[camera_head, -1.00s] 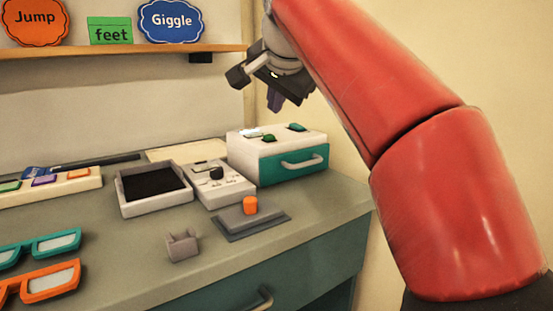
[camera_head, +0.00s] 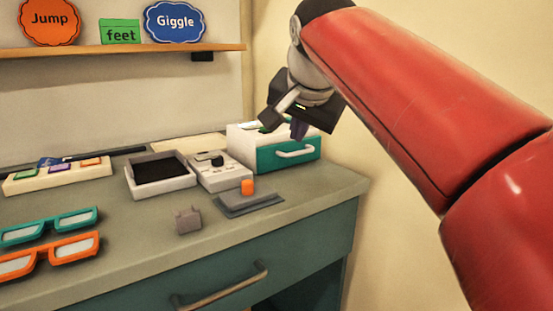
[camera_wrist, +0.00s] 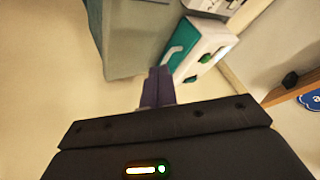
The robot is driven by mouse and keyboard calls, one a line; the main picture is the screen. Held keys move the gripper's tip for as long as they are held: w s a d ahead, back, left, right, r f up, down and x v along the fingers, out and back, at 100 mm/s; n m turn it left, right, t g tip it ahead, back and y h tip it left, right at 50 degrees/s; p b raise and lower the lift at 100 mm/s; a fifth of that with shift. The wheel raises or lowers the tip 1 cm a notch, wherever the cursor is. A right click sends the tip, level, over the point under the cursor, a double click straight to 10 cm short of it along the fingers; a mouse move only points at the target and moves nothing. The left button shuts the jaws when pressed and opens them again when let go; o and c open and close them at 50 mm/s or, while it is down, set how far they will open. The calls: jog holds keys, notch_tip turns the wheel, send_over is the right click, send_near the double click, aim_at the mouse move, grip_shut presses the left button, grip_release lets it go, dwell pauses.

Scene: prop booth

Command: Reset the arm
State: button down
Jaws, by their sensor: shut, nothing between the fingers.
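My gripper (camera_head: 299,129) is at the upper right in the head view, held in the air in front of the teal-and-white drawer box (camera_head: 285,152). Its two purple fingers are together with nothing between them. In the wrist view the closed fingers (camera_wrist: 159,86) point toward the counter side and the drawer box (camera_wrist: 203,50). My gripper hides part of the box's top in the head view. I see no contact between the gripper and anything.
A shelf (camera_head: 120,52) with signs runs above.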

jog(key=s+d+f+n+g, duration=0.1)
jog(key=s+d+f, duration=0.2)
jog(key=s+f, duration=0.4)
jog(key=s+d+f+n+g, duration=0.1)
jog(key=s+d+f, duration=0.3)
jog(key=f, duration=0.9)
jog(key=s+d+f+n, duration=0.3)
jog(key=s+d+f, duration=0.1)
jog(key=s+f, duration=0.6)
jog(key=shift+s+d+g+h, duration=0.25)
jog(key=shift+s+g+h, duration=0.15)
jog(key=shift+s, duration=0.05)
dwell(0.3)
